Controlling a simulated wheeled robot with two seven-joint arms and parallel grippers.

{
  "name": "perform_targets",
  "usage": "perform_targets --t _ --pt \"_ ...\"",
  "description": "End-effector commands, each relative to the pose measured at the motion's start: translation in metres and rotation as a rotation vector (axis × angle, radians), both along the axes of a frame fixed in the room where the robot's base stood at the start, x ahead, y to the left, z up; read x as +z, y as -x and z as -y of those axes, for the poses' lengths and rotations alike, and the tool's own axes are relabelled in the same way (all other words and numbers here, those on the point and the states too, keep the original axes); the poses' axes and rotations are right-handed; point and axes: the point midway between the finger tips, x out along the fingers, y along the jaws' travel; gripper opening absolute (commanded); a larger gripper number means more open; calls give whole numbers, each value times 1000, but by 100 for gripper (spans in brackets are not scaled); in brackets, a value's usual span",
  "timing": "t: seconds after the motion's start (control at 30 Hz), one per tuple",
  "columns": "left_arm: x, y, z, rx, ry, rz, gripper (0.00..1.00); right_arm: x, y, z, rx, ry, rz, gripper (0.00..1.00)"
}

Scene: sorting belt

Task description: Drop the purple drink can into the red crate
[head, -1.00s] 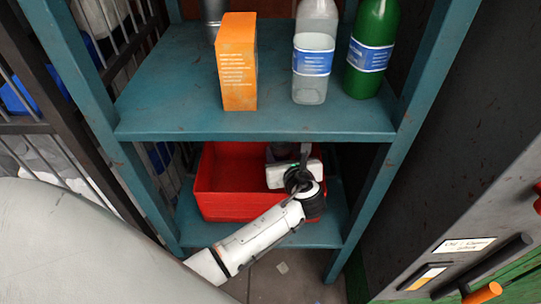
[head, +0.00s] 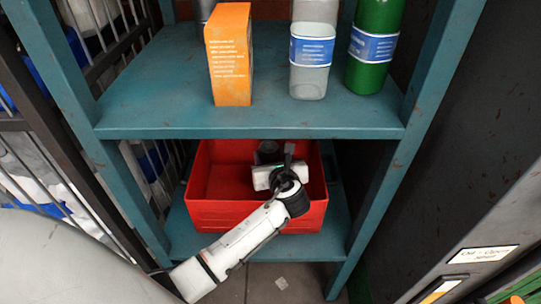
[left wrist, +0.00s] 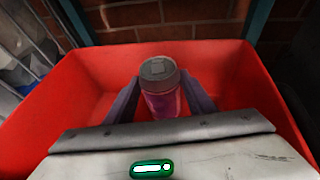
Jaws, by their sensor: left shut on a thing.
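The red crate (head: 215,213) stands on the lower shelf, open at the top. My left gripper (head: 270,158) reaches in over its front wall. In the left wrist view the gripper (left wrist: 162,105) is shut on the purple drink can (left wrist: 162,100), with a finger on each side. The can is upright with its grey lid up, inside the outline of the crate (left wrist: 90,75). In the head view only the can's dark top (head: 267,147) shows behind the gripper. I cannot tell whether the can touches the crate floor. My right gripper is in neither view.
The teal upper shelf (head: 170,115) hangs above the crate. It holds an orange box (head: 230,60), a clear container (head: 310,65) and a green bottle (head: 372,50). Teal posts (head: 405,140) flank the crate. A brick wall (left wrist: 150,20) is behind it.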

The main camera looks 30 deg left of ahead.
Motion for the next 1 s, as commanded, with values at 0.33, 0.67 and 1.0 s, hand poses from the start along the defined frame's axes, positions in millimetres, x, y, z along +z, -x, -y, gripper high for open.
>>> perform_targets --t 0.33,0.67,1.0 --pt "-8 0 0 0 -1 0 18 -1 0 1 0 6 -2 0" --pt "-8 0 0 0 -1 -1 68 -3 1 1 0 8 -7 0" --pt "14 11 11 -3 1 -2 68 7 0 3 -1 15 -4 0"
